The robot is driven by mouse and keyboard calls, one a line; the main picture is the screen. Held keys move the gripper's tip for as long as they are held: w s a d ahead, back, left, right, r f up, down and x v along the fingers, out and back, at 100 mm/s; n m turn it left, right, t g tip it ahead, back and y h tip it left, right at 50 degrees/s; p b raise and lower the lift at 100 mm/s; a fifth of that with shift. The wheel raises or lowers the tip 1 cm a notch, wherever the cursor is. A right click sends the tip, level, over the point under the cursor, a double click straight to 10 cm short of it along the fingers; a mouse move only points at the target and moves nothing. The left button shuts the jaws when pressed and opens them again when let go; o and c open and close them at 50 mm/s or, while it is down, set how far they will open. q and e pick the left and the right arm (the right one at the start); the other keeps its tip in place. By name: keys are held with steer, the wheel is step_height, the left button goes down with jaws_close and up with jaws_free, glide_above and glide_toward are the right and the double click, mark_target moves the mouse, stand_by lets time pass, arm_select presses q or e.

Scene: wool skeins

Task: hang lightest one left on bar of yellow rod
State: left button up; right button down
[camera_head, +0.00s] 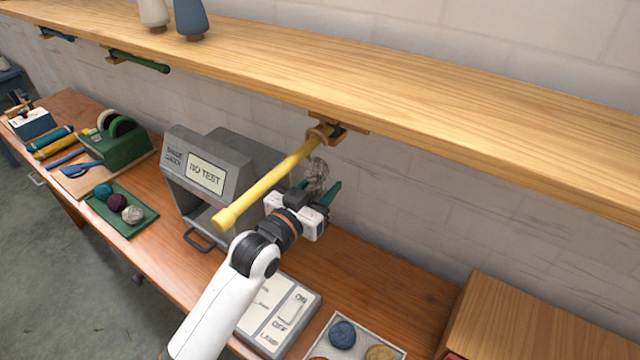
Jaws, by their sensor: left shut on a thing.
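The yellow rod (268,187) sticks out from a bracket (326,133) under the shelf, its knobbed end toward me. My left gripper (317,194) is beside the rod, on its right, near the bracket end. It is shut on a pale grey-beige skein (317,172), which rises above the fingers close to the rod. I cannot tell whether the skein goes around the rod or only stands beside it. The gripper hides the skein's lower part. My right gripper is not in view.
The shelf (420,95) overhangs the bench. Below the rod stands a grey box reading "NO TEST" (205,173). A green tray (145,225) holds wool balls. A lamp switch panel (283,315) and another tray (312,338) lie in front. A green rod (140,61) is farther left.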

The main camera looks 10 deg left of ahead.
arm_select(q)
steer(key=o, duration=1.1)
steer(key=shift+c, duration=0.2)
